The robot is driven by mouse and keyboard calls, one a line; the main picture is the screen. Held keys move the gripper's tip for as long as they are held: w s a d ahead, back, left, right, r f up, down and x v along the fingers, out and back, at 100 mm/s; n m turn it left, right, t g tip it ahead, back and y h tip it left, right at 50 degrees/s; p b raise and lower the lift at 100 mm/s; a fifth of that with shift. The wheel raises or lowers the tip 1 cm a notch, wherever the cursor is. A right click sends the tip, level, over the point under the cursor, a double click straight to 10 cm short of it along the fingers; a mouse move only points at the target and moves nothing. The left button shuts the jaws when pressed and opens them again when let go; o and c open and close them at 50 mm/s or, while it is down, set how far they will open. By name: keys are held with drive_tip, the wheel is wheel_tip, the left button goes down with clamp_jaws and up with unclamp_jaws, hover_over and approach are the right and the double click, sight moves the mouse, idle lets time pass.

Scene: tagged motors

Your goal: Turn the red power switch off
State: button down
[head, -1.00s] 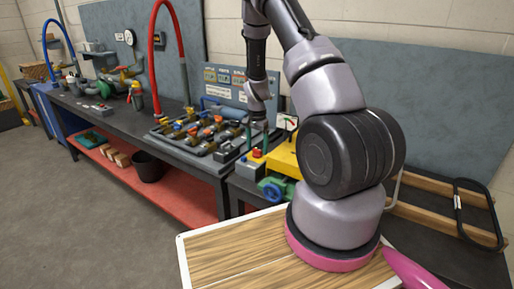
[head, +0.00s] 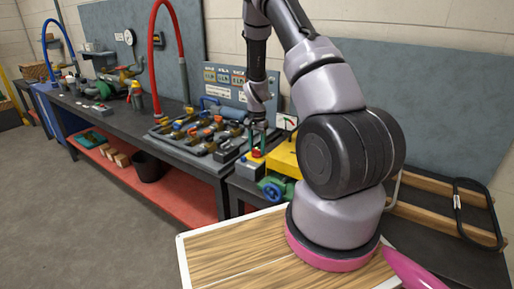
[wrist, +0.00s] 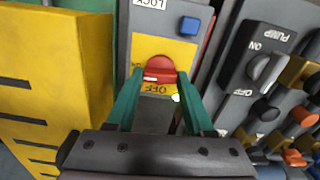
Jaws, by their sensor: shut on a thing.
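The red power switch (wrist: 158,70) is a round red knob on a yellow plate. The word OFF shows upside down just below it in the wrist view. My gripper (wrist: 160,76) has its two green fingers on either side of the knob, shut on it. In the head view my gripper (head: 257,145) points down at the red switch (head: 256,154) on a grey box beside the yellow housing. The fingers partly hide the knob there.
A blue button (wrist: 189,26) sits above the knob. A dark PUMP switch box (wrist: 257,66) and several coloured valves stand close at right in the wrist view. The yellow housing (wrist: 50,100) is close at left.

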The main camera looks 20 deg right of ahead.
drive_tip(key=n, duration=0.8)
drive_tip(key=shift+n, duration=0.3)
drive_tip(key=n, duration=0.4)
drive_tip(key=shift+n, duration=2.1)
drive_tip(key=shift+c, duration=1.4)
unclamp_jaws()
drive_tip(key=shift+r, duration=0.1)
